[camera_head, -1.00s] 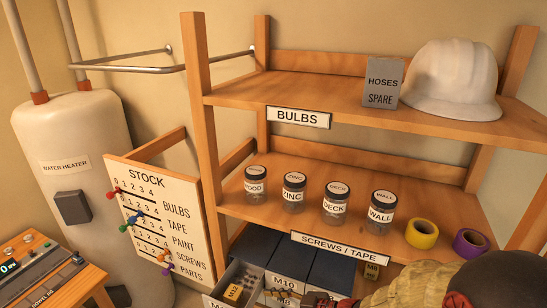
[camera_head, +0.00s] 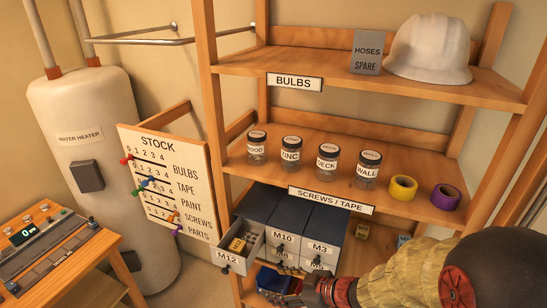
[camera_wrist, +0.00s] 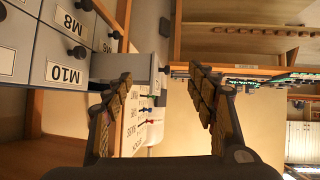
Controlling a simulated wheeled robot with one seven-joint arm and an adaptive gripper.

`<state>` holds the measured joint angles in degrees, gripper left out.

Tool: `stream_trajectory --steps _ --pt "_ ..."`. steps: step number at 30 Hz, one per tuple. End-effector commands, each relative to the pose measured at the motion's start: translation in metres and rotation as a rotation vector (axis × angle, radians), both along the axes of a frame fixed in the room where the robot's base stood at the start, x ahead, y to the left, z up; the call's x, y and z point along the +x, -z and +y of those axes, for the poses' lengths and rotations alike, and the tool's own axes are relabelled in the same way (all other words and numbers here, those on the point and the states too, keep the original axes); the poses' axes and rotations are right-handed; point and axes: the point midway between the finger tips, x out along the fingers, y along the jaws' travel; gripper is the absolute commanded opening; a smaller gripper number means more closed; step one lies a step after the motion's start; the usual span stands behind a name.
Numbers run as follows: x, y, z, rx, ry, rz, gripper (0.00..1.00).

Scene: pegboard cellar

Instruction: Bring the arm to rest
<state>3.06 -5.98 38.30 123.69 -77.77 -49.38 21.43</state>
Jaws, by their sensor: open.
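My arm enters the head view at the lower right, in a tan sleeve-like cover with dark and red joints. My gripper (camera_head: 302,291) is low in front of the drawer cabinet, partly cut off and hard to make out there. In the wrist view my gripper (camera_wrist: 163,92) is open, its two padded fingers well apart with nothing between them. The pulled-out M12 drawer (camera_head: 241,246) holds a yellow box and small parts. The M10 drawer (camera_wrist: 66,75) is shut, at the left of the wrist view.
The wooden shelf (camera_head: 300,143) carries several labelled jars, a yellow tape roll (camera_head: 403,188) and a purple one (camera_head: 445,197). A white helmet (camera_head: 430,48) sits above. The stock board (camera_head: 165,185) and water heater (camera_head: 80,130) stand left. A small bench (camera_head: 90,262) is lower left.

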Motion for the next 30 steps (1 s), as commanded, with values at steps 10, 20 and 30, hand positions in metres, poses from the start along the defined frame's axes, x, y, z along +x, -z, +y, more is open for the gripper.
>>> stream_trajectory --steps 10,20,30 --pt "0.029 0.035 -0.089 -0.28 0.298 0.055 0.57" --pt "-0.018 -0.002 -0.223 -0.574 0.791 0.274 0.57" --pt "-0.159 -0.072 -0.212 -0.452 1.06 0.644 0.57"
